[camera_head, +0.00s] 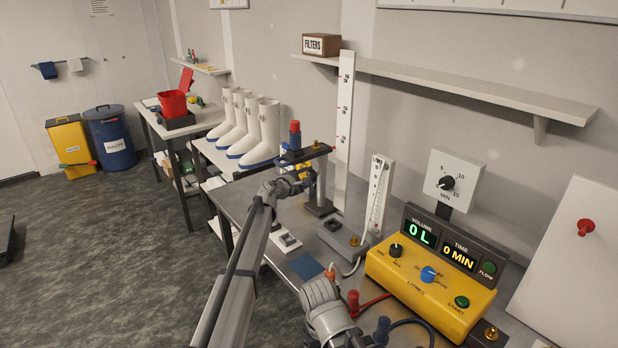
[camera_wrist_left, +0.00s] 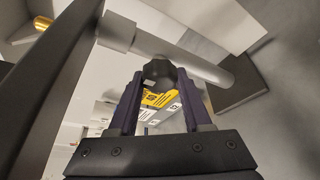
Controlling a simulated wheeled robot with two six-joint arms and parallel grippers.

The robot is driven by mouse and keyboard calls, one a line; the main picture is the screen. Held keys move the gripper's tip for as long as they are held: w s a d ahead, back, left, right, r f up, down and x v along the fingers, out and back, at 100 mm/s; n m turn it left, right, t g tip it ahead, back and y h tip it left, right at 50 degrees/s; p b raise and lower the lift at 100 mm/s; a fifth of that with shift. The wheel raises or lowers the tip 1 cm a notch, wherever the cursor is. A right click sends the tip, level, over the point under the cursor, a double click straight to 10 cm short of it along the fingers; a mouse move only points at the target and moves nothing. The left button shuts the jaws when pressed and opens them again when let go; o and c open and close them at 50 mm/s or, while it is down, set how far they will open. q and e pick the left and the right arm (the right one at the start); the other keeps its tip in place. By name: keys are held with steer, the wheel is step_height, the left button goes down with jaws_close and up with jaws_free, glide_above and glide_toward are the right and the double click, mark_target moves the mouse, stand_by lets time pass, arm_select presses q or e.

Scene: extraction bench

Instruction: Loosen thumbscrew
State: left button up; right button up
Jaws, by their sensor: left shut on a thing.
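The thumbscrew (camera_wrist_left: 158,72) is a dark lobed knob on the side of a grey post (camera_wrist_left: 205,68) in the left wrist view. My left gripper (camera_head: 303,178) is beside the stand (camera_head: 320,206) on the bench in the head view. In the left wrist view its two dark purple fingers are on either side of the knob, shut on it at their tips. The knob cannot be made out in the head view, where the gripper covers that spot. A grey part of my right arm shows at the bottom of the head view, but its fingers cannot be made out.
A dark crossarm (camera_head: 304,154) with a red and blue piece (camera_head: 295,135) sits atop the stand, close above the gripper. A tall white scale (camera_head: 344,130) stands behind. A yellow control box (camera_head: 425,285) reading 0 L and 0 MIN is at right. White boots (camera_head: 262,132) stand at left.

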arm_select(q)
jaws_close()
steer(key=shift+r+n+g+p, duration=0.2)
steer(key=shift+n+g+p, duration=0.25)
steer(key=shift+p, duration=0.2)
steer(key=shift+f+n+g+p, duration=0.2)
steer(key=shift+n+g+p, duration=0.35)
steer(key=shift+n, duration=0.5)
steer(key=o, duration=0.7)
jaws_free()
steer(key=s+a, duration=0.5)
steer(key=s, duration=0.1)
steer(key=s+a, duration=0.3)
steer(key=s, duration=0.1)
steer(key=shift+a+r, duration=0.2)
steer(key=shift+a, duration=0.1)
